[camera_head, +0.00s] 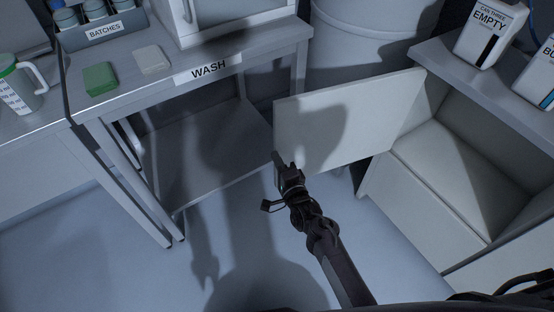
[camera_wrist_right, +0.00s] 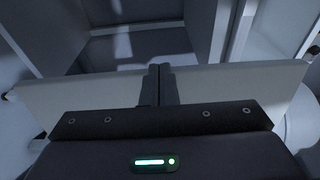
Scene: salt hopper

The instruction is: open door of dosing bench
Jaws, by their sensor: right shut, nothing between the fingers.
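The bench on the right (camera_head: 428,47) carries no readable name here; I take it as the dosing bench. Its pale door (camera_head: 375,120) stands swung wide open, reaching left toward the wash bench, and the cabinet inside (camera_head: 455,175) shows, looking empty. My right gripper (camera_head: 278,160) is shut and empty, at the lower left free edge of the door. In the right wrist view the shut fingers (camera_wrist_right: 160,72) are in front of a pale panel (camera_wrist_right: 235,85), likely the door; I cannot tell if they touch it. My left gripper is not in view.
The wash bench (camera_head: 245,65) stands at left with a lower shelf (camera_head: 220,150), a green block (camera_head: 99,79), a pale block (camera_head: 152,59) and a batches rack (camera_head: 104,30). A drum (camera_head: 365,40) stands behind the door. Containers, one marked empty (camera_head: 490,30), stand at right. Floor (camera_head: 90,250) is clear.

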